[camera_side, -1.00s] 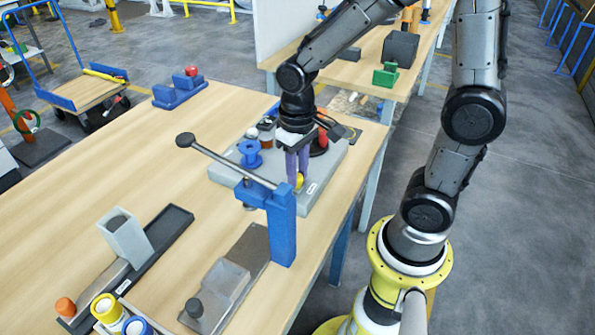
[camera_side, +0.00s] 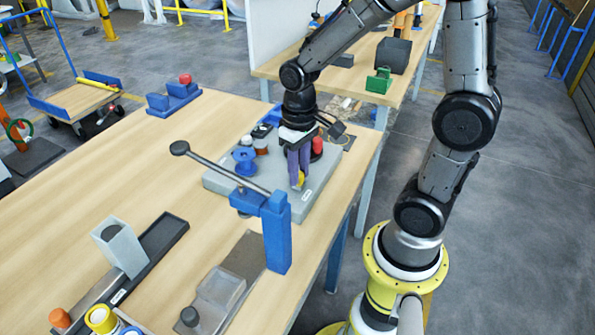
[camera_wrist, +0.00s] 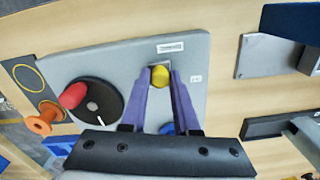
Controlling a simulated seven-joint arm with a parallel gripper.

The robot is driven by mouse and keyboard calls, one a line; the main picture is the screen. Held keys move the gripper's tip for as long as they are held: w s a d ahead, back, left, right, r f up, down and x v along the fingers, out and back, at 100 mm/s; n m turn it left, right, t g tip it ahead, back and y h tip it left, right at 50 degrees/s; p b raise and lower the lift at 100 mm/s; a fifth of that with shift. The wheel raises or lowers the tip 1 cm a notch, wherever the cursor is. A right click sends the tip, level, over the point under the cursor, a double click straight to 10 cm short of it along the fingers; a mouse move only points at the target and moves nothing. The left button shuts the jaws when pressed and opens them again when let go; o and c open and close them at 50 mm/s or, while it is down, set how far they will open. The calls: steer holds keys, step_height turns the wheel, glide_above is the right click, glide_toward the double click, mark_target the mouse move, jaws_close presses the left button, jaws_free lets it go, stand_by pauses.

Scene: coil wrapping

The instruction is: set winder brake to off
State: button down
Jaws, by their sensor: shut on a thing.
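A grey winder panel (camera_side: 322,192) lies on the wooden table. A small yellow knob (camera_side: 299,181) sits near its front right edge, and I take it to be the brake control. My gripper (camera_side: 298,180) reaches down to it with purple fingers. In the wrist view the yellow knob (camera_wrist: 160,76) is between the tips of my gripper (camera_wrist: 161,78), which is shut on it. White labels (camera_wrist: 170,46) lie beside the knob; their text is too small to read. The fingers hide part of the panel around the knob.
A blue post with a long lever (camera_side: 277,230) stands close in front.

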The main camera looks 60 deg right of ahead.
mark_target(300, 172)
steer(key=c, duration=0.7)
jaws_free()
steer(key=shift+d, duration=0.2)
steer(key=shift+o, duration=0.2)
steer(key=shift+r, duration=0.15)
step_height(300, 172, up, 14)
